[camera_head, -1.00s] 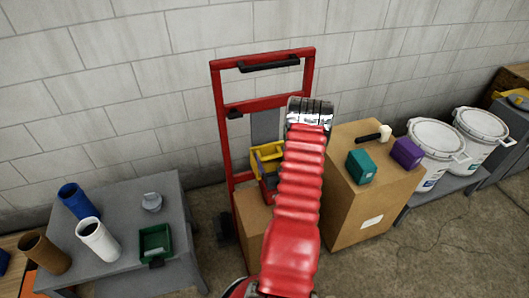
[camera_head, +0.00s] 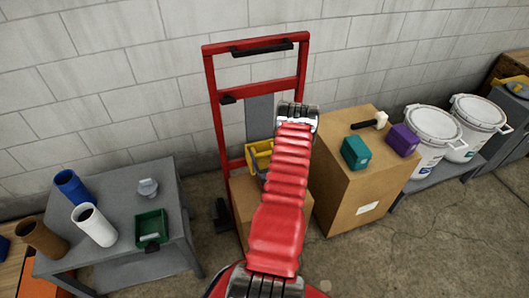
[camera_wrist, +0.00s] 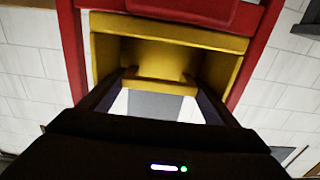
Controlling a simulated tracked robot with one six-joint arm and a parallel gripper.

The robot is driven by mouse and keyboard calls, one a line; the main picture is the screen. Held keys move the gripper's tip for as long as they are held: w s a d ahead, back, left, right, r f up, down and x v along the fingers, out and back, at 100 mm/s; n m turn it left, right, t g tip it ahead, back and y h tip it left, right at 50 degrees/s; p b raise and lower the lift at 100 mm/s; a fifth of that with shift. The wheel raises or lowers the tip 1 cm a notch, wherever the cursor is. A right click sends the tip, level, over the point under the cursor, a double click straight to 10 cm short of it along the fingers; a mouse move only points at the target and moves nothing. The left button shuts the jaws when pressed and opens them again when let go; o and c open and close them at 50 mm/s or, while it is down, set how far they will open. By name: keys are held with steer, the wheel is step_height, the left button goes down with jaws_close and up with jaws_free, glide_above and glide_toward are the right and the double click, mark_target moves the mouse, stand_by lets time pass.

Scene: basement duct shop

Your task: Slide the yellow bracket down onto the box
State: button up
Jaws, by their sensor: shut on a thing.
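The yellow bracket (camera_head: 257,156) is a hollow, open-fronted piece in front of the red hand truck, above a cardboard box (camera_head: 245,200). The bracket fills the upper middle of the wrist view (camera_wrist: 168,27). My gripper (camera_wrist: 160,84) is shut on the bracket's near lower part. In the head view my red arm hides the gripper's fingers and the right side of the bracket. The box stands low on the hand truck, partly behind my arm. I cannot tell whether the bracket's underside touches the box.
The red hand truck (camera_head: 213,100) leans close around the bracket. To the right, a large carton (camera_head: 350,200) bears a teal box (camera_head: 356,153), a purple box (camera_head: 404,140) and a mallet (camera_head: 371,121). A grey table (camera_head: 115,215) with tubes and a green tray (camera_head: 151,228) stands left.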

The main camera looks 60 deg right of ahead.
steer(key=o, duration=1.2)
steer(key=shift+s+f, duration=0.1)
steer(key=shift+f, duration=0.2)
steer(key=shift+o, duration=1.3)
steer(key=shift+r, duration=0.1)
steer(key=v, duration=1.3)
steer(key=shift+s+a, duration=0.25)
steer(key=shift+a, duration=0.1)
